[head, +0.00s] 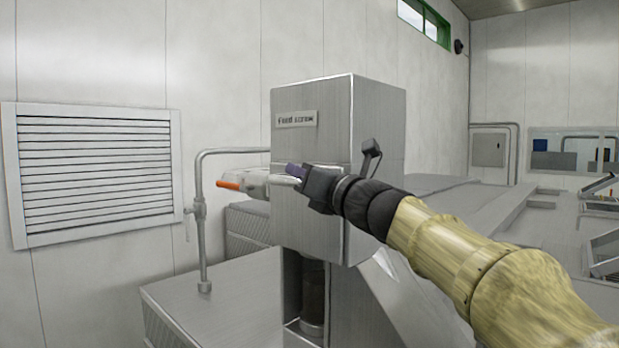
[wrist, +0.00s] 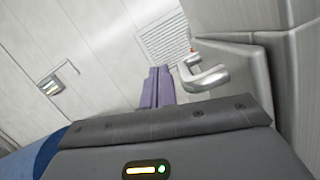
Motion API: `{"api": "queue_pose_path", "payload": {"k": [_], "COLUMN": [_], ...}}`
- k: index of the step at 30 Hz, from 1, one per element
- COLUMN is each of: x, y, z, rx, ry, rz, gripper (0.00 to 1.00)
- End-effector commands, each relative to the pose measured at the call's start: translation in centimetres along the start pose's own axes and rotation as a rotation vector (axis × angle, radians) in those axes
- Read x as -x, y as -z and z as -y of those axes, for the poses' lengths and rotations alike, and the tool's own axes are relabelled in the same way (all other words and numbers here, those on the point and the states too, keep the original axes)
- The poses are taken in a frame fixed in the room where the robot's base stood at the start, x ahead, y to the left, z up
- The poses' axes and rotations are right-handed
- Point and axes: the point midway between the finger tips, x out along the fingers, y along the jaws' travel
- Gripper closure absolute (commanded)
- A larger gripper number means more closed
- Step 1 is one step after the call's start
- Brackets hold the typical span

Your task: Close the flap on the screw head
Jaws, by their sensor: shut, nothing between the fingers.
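The screw head is a tall brushed-steel box (head: 378,120) with a "Feed screw" label on its front. I cannot clearly make out a separate flap or its angle; my gripper and wrist cover part of the front. A pale bar with an orange end (head: 228,184) sticks out to the left, beside my fingers. In the wrist view the fingers (wrist: 157,88) are together, left of a bent metal bar (wrist: 207,80). Steel faces (wrist: 285,75) fill the right side there.
A bent steel pipe with a valve (head: 200,212) stands left of the box. A louvred vent (head: 95,170) is on the left wall. A low steel housing (head: 225,290) lies below. A dark lever (head: 371,150) shows at the box's right side.

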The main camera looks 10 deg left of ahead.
Motion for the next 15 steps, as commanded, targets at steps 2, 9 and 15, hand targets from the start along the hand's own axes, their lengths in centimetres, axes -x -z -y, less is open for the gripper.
{"api": "queue_pose_path", "payload": {"k": [2, 9, 15], "x": [0.8, 5.6, 8.7], "y": [0.4, -0.4, -1.2], "z": [-0.8, -1.9, -2.6], "rx": [0.005, 0.005, 0.003], "ry": [0.0, 0.0, 0.001], "rz": [0.003, 0.003, 0.003], "gripper": [1.0, 1.0, 1.0]}}
